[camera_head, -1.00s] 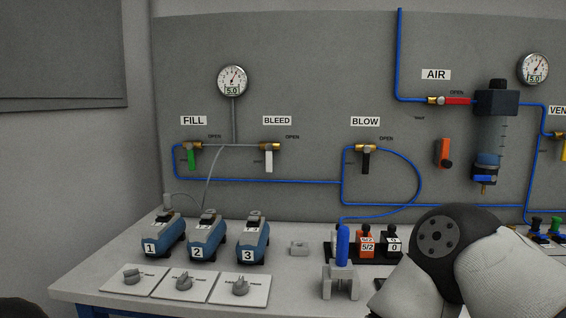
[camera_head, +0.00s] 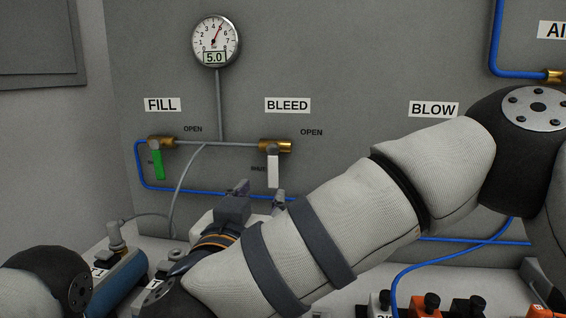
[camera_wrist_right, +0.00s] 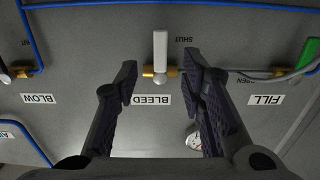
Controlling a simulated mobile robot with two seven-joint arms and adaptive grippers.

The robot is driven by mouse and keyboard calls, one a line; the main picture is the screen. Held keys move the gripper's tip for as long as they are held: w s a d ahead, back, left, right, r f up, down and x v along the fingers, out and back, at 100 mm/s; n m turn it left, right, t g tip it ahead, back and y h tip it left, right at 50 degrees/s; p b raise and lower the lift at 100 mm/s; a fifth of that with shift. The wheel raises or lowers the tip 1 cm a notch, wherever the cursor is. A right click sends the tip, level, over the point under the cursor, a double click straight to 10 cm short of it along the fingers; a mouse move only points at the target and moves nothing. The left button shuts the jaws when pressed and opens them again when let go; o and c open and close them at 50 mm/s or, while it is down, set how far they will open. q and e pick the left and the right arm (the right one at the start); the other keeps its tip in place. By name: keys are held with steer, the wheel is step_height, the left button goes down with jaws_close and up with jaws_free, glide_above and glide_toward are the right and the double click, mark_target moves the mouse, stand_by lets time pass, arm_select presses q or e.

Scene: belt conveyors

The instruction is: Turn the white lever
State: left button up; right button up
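The white lever (camera_head: 273,168) hangs straight down from the brass BLEED valve (camera_head: 275,145) on the grey panel, beside the SHUT marking. In the right wrist view, which is upside down, the white lever (camera_wrist_right: 160,52) stands between the directions of the two fingers. My right gripper (camera_head: 259,194) is just below and in front of the lever in the head view. Its dark fingers are spread wide with nothing between them, and the same gripper shows large in the wrist view (camera_wrist_right: 160,80). They appear apart from the lever. My left gripper is not in view.
The green FILL lever (camera_head: 158,163) hangs down to the left. A gauge (camera_head: 216,42) above reads 5.0. A blue hose (camera_head: 190,191) runs below the valves. A blue numbered device (camera_head: 120,283) stands on the bench at lower left. My right arm covers much of the bench.

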mark_target(272, 174)
steer(key=w, duration=0.3)
steer(key=w+d+b, duration=0.1)
steer(key=w, duration=0.2)
steer(key=w+d, duration=0.1)
steer(key=w, duration=0.2)
steer(key=shift+w+r+b, duration=0.1)
steer(key=shift+w+b, duration=0.2)
steer(key=shift+b, duration=0.1)
steer(key=shift+w+r, duration=0.15)
steer(key=shift+w, duration=0.2)
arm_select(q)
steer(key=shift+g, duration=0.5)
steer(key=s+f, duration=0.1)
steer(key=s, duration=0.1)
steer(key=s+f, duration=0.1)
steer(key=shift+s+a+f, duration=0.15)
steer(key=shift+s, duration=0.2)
arm_select(e)
jaws_close()
